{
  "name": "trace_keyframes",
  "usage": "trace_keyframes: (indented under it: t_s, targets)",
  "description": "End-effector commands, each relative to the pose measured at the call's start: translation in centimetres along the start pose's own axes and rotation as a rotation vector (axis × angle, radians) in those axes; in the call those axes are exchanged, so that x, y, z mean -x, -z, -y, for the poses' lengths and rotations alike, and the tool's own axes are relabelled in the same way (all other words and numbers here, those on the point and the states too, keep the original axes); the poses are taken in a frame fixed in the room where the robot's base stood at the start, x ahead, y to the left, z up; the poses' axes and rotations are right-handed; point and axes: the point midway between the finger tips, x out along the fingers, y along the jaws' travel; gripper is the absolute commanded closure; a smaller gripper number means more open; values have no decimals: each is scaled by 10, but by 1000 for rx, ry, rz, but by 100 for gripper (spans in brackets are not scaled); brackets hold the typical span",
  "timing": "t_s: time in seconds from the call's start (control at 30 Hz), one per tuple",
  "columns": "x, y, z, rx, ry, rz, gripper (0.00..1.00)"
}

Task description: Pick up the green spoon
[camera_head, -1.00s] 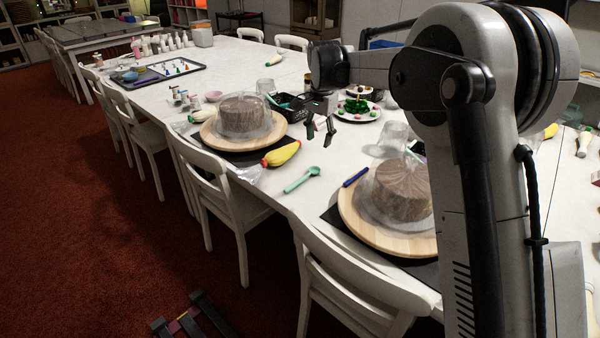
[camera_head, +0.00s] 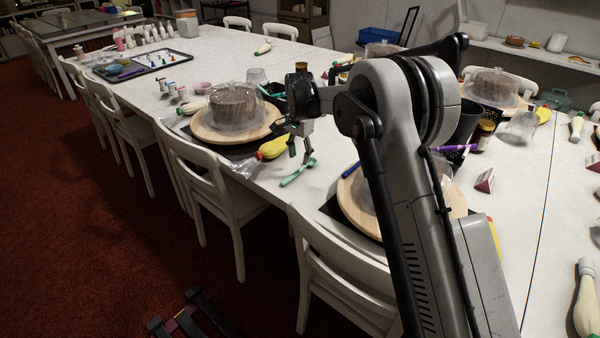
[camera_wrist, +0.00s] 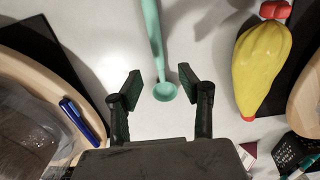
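The green spoon (camera_head: 298,173) lies on the white table near its front edge, between two cake turntables. In the wrist view the spoon (camera_wrist: 153,40) runs down from the top edge, its round bowl end between and just beyond my fingertips. My gripper (camera_head: 299,150) is above the table by the spoon, fingers pointing down. In the wrist view my gripper (camera_wrist: 160,88) is open, its two dark fingers apart on either side of the bowl end, with nothing held. I cannot tell the exact height above the spoon.
A yellow piping bag (camera_wrist: 262,68) lies right of the spoon in the wrist view. A blue pen (camera_wrist: 82,122) lies left, by a wooden turntable (camera_wrist: 68,92). Another turntable (camera_head: 205,133) with a covered cake stands left in the head view. Chairs (camera_head: 325,265) line the front edge.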

Motion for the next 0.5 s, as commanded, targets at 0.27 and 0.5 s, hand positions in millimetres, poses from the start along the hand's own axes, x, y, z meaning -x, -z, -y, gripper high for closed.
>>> trace_keyframes:
  t_s: [0.27, 0.5]
  targets:
    - [-17, 0, -1, 0, 0, 0, 62]
    - [-50, 1, -1, 0, 0, 0, 62]
